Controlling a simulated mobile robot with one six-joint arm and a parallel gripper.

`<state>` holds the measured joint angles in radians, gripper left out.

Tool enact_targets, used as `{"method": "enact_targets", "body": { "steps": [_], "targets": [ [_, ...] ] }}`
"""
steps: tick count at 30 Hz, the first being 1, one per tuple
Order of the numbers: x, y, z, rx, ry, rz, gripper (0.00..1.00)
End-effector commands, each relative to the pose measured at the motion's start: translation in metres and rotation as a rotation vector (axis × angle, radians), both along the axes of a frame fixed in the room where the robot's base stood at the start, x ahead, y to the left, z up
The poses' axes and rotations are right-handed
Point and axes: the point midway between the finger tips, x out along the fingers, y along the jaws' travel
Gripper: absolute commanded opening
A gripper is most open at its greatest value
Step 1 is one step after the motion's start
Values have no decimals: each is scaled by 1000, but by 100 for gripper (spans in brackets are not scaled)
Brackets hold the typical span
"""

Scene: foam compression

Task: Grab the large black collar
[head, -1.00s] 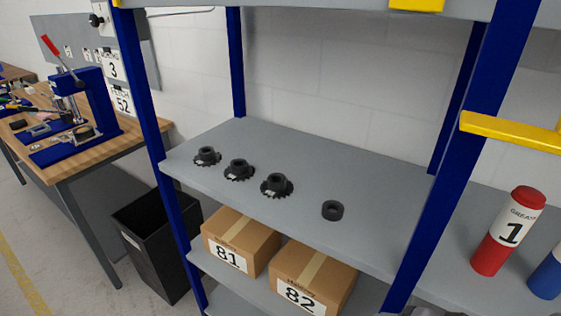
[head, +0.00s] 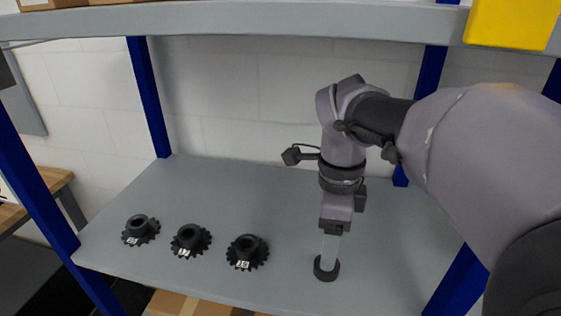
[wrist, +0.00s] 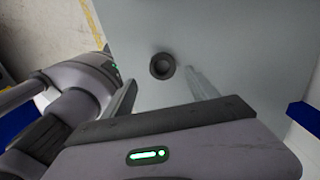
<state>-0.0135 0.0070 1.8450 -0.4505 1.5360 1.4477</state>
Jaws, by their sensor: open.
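The black collar (head: 326,276) is a short dark ring lying flat on the grey shelf, to the right of the sprockets. My gripper (head: 331,250) points down at it, and in the head view a pale finger overlaps the collar's upper part. In the wrist view the collar (wrist: 153,70) shows whole with its round hole, beyond the fingers and roughly in line with the gap between them. My gripper (wrist: 161,82) is open, with the fingers apart on either side and nothing between them. I cannot tell the exact height of the fingertips above the shelf.
Three toothed black sprockets with white number labels, the left (head: 141,229), middle (head: 191,239) and right (head: 247,251), stand in a row left of the collar. The shelf (head: 240,190) is clear behind them. Blue posts (head: 148,95) and an upper shelf (head: 250,22) bound the space.

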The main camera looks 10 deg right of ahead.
Motion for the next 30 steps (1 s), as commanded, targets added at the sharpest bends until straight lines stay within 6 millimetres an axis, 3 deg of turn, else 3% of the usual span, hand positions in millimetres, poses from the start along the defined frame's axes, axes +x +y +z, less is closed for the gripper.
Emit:
{"method": "enact_targets", "body": {
  "steps": [12, 19, 28, 30],
  "targets": [
    [4, -5, -72, -1, 1, -3, 68],
    [4, -5, -71, 1, -1, -2, 66],
    [4, -5, -71, 1, -1, -1, 7],
    [4, -5, -71, 1, -1, -1, 2]
  ]
}}
